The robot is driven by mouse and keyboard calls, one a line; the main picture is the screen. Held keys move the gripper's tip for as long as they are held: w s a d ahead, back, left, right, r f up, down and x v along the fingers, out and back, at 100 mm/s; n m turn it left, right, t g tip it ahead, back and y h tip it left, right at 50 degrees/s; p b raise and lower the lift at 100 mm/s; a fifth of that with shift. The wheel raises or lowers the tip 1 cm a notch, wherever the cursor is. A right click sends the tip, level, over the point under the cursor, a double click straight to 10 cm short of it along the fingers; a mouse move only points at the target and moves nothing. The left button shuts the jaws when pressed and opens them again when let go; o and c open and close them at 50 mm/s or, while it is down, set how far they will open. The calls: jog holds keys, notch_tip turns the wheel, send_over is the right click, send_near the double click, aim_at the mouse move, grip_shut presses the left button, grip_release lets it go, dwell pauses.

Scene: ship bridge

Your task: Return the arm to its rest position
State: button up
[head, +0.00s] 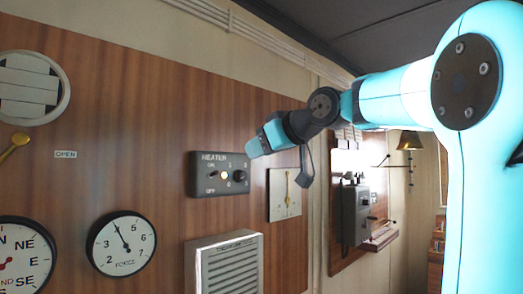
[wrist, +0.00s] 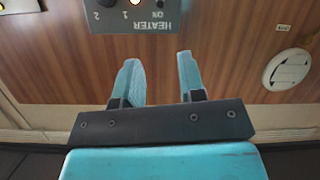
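My arm (head: 395,95) reaches from the right side of the head view toward the wood-panelled wall. My gripper (head: 258,142) is by the upper right corner of the dark heater panel (head: 205,188); I cannot tell whether it touches. In the wrist view my gripper (wrist: 160,58) has its two fingers apart with nothing between them. The heater panel (wrist: 150,23) appears upside down beyond the fingertips there. Its lamp (head: 227,174) is lit, with a knob (head: 239,176) to the right and a small switch (head: 213,175) to the left.
A white louvred heater (head: 225,268) is below the panel. A plate with a brass lever (head: 286,195) is to its right. A force gauge (head: 121,244) and a round vent (head: 30,88) are left. A grey wall box (head: 356,215) and brass bell (head: 410,141) are farther right.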

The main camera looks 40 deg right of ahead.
dwell(0.4)
jog(key=s+a+f+n+g+y, duration=0.15)
jog(key=a+f+g, duration=0.25)
jog(key=a+f, duration=0.55)
jog(key=s+a+f+n+g+y, duration=0.1)
jog(key=s+a+f+g+y, duration=0.15)
jog(key=a+f, duration=0.7)
jog(key=s+a+f+n+g, duration=0.1)
jog(key=s+a+f+g, duration=0.2)
jog(key=s+f, duration=0.4)
jog(key=s+a+f+n+g, duration=0.1)
jog(key=s+a+f+g, duration=0.3)
jog(key=s+f, duration=0.3)
jog(key=shift+s+a+g+b, duration=0.3)
jog(key=shift+s+g+b, duration=0.05)
jog(key=shift+s, duration=0.5)
